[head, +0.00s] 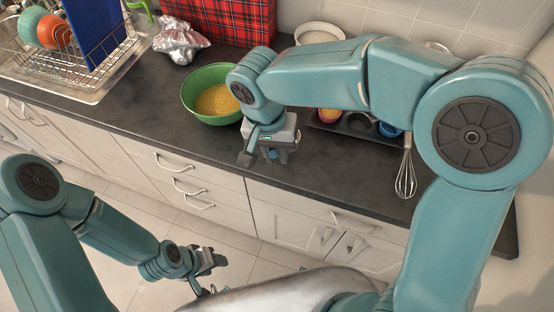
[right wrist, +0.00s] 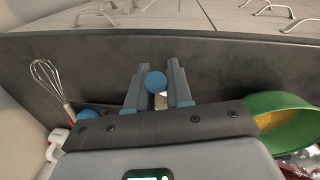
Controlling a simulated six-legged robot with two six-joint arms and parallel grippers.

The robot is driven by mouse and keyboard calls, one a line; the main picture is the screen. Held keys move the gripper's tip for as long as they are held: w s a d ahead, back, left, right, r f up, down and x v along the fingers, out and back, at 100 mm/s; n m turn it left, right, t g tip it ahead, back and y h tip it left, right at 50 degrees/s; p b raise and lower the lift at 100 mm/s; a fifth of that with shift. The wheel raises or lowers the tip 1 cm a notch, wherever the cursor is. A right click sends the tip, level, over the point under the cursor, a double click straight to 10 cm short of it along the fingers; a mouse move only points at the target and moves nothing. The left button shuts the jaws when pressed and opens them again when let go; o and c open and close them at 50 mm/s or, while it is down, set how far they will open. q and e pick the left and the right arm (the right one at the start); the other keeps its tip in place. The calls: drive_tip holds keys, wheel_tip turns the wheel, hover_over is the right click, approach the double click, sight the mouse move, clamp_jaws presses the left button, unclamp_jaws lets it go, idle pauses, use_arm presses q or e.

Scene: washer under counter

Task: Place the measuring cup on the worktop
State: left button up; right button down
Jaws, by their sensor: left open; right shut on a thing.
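My right gripper (head: 268,150) is over the front part of the dark worktop (head: 160,120), just right of the green bowl. It is shut on a small blue-ended thing, which I take for the measuring cup (head: 284,156). In the right wrist view, its round blue part (right wrist: 156,82) shows between the fingertips, with a shiny bit below it. The gripper hides most of the cup, and I cannot tell whether it touches the worktop. My left gripper (head: 212,262) is open and empty, low in front of the cabinets.
The green bowl (head: 190,95) with yellow contents stands left of my right gripper. A muffin tin (head: 355,125) with coloured cups and a whisk (head: 406,178) lie to the right. A dish rack (head: 112,55), foil bag (head: 180,42) and tartan box (head: 225,22) are farther left and back.

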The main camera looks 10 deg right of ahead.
wheel_tip(320, 180, down, 4)
drive_tip(key=shift+s+f, duration=0.1)
drive_tip(key=shift+s, duration=0.1)
